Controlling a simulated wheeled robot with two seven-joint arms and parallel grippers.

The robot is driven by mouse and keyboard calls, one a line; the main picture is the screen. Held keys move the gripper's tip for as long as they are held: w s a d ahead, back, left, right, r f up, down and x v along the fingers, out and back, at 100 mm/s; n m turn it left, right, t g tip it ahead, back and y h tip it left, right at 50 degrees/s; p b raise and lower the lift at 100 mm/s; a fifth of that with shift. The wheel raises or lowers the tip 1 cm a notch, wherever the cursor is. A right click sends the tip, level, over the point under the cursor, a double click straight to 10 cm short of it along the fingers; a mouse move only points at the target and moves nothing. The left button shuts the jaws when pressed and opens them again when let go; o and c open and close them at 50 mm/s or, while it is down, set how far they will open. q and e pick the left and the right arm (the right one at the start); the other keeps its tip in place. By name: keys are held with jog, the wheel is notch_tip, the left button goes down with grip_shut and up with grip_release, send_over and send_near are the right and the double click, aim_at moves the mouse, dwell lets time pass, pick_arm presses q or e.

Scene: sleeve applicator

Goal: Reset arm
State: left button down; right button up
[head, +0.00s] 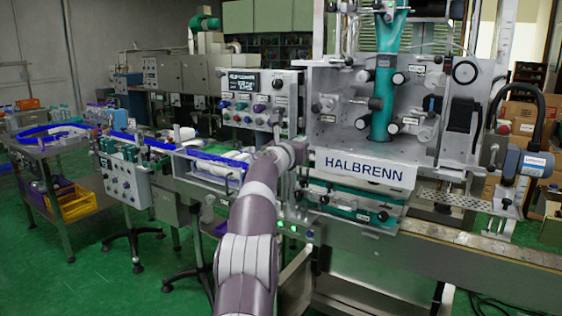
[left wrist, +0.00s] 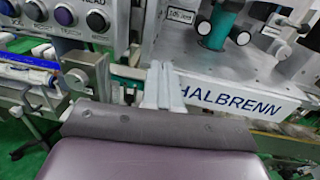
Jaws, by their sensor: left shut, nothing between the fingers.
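My left arm reaches forward from the bottom middle of the head view. Its left gripper (head: 299,146) is at the front of the sleeve applicator (head: 335,112), just left of the HALBRENN plate (head: 364,170) and below the control panel (head: 262,100). In the left wrist view the gripper's two pale fingers (left wrist: 161,85) lie close together, shut and empty, left of the HALBRENN plate (left wrist: 240,95). I cannot tell whether the fingertips touch the machine. My right gripper is in neither view.
A conveyor with blue rails (head: 215,160) runs to the left of the machine. A smaller control box (head: 122,180) stands beside it. A cart (head: 62,150) with yellow and purple crates is at the far left. The green floor (head: 110,275) is open at the lower left.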

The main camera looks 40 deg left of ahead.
pick_arm(q)
jog(key=f+b+v, duration=0.1)
jog(key=b+v, duration=0.2)
jog(key=v, duration=0.4)
jog(key=shift+a, duration=0.35)
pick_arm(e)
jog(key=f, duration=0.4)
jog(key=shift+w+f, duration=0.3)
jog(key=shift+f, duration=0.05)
pick_arm(q)
jog(key=shift+s, duration=0.1)
